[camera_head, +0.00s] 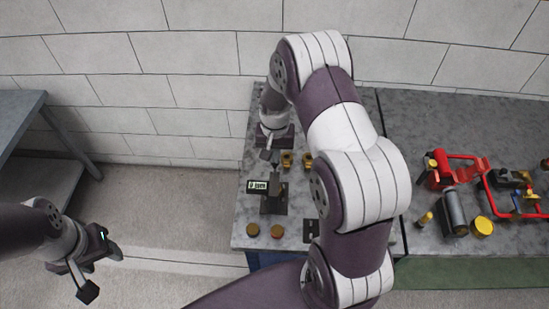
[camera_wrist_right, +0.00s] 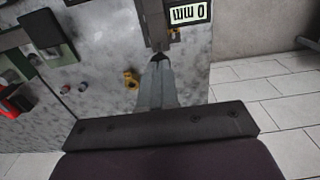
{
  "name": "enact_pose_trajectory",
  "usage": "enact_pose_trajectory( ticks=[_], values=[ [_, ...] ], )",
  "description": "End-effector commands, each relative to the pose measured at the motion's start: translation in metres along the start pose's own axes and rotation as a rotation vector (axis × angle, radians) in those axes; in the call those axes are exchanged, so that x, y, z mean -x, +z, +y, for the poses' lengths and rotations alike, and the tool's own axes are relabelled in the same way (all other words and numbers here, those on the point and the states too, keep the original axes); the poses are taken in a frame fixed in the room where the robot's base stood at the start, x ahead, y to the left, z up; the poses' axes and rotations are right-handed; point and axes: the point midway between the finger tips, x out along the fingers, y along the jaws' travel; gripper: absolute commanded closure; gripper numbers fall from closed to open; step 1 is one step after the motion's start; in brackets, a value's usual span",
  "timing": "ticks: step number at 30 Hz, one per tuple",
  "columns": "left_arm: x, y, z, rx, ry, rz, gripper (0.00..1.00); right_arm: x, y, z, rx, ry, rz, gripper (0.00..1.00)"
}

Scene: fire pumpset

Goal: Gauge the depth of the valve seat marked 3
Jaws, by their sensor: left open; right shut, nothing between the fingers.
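A depth gauge (camera_head: 258,186) with a small display stands on a dark block on the grey bench. In the right wrist view its display (camera_wrist_right: 187,13) appears upside down and reads 0 mm. Two small brass parts, possibly valve seats (camera_head: 287,160), stand behind and to the right of the gauge; one brass part shows in the right wrist view (camera_wrist_right: 131,79). I cannot read a mark 3 anywhere. My right gripper (camera_head: 267,156) is shut and empty, just behind the gauge; its fingertips (camera_wrist_right: 158,60) point toward it. My left gripper (camera_head: 101,270) is open and empty, off the bench.
Two brass discs (camera_head: 265,231) lie near the bench's front edge. Red pipework (camera_head: 460,170), a dark cylinder (camera_head: 454,212) and a yellow-capped part (camera_head: 482,227) occupy the right side. A grey table (camera_head: 22,118) stands at far left. My right arm hides the bench's middle.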

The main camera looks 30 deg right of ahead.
Motion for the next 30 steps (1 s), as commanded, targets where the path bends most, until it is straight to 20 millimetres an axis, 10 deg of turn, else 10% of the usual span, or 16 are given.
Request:
enact_pose_trajectory(
  ticks=[30],
  values=[
    [-0.013, 0.002, 0.000, 0.000, 0.000, 0.000, 0.49, -0.019, 0.000, 0.000, 0.000, 0.000, 0.001, 1.00]
  ],
)
